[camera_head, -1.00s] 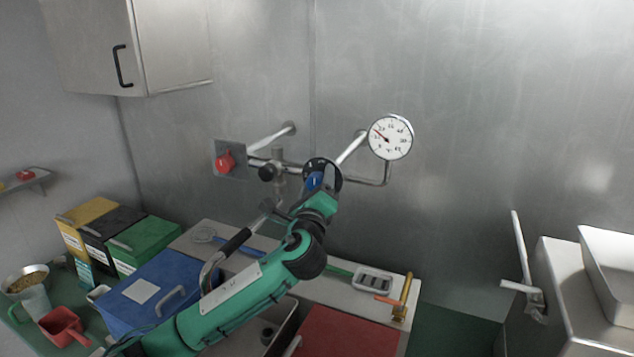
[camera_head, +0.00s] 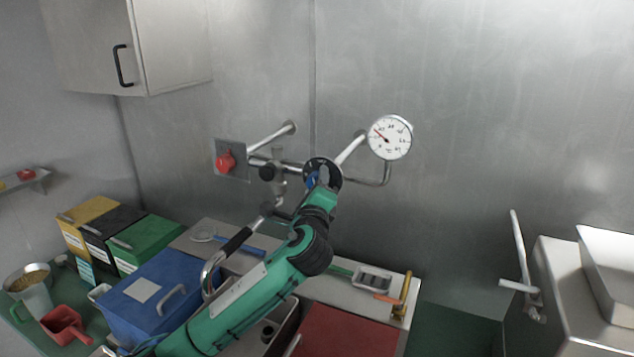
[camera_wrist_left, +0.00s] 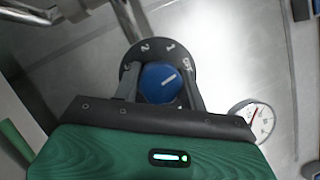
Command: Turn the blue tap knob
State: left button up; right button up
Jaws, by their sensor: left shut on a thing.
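The blue tap knob (camera_wrist_left: 160,83) sits in front of a dark round dial (camera_wrist_left: 128,72) with numbers in the left wrist view. In the head view a sliver of the blue knob (camera_head: 311,181) shows beside my gripper. My left gripper (camera_head: 322,178) reaches up to it from below. In the left wrist view the two fingers of my left gripper (camera_wrist_left: 160,92) stand on either side of the knob and are shut on it. The white line on the knob points to the upper right. My right gripper is not in view.
A round pressure gauge (camera_head: 390,137) is on the wall right of the knob. A red knob (camera_head: 225,161) on a plate and metal pipes are at its left. Below are a blue box (camera_head: 150,290), a green box (camera_head: 146,243) and a red board (camera_head: 345,333).

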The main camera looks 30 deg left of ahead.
pick_arm(q)
jog(key=n+g+p, duration=0.1)
jog(key=n, duration=0.1)
jog(key=n+p, duration=0.1)
jog(key=n, duration=0.1)
jog(key=shift+r+n+g, duration=0.15)
jog(key=shift+n+g, duration=0.25)
jog(key=n+p, duration=0.1)
jog(key=n, duration=0.1)
jog(key=n+g+p, duration=0.1)
jog(key=n+p, duration=0.1)
jog(key=shift+r+g+h+p, duration=0.1)
jog(key=shift+g+h+p, duration=0.2)
jog(key=shift+h, duration=0.1)
jog(key=n+g+h+p, duration=0.1)
jog(key=n+p, duration=0.3)
jog(key=shift+n+h, duration=0.3)
jog(key=shift+h, duration=0.1)
jog(key=shift+n+g+h+p, duration=0.4)
jog(key=shift+n+h+p, duration=0.5)
jog(key=shift+n+p, duration=0.7)
jog(key=shift+f, duration=0.2)
jog(key=o, duration=1)
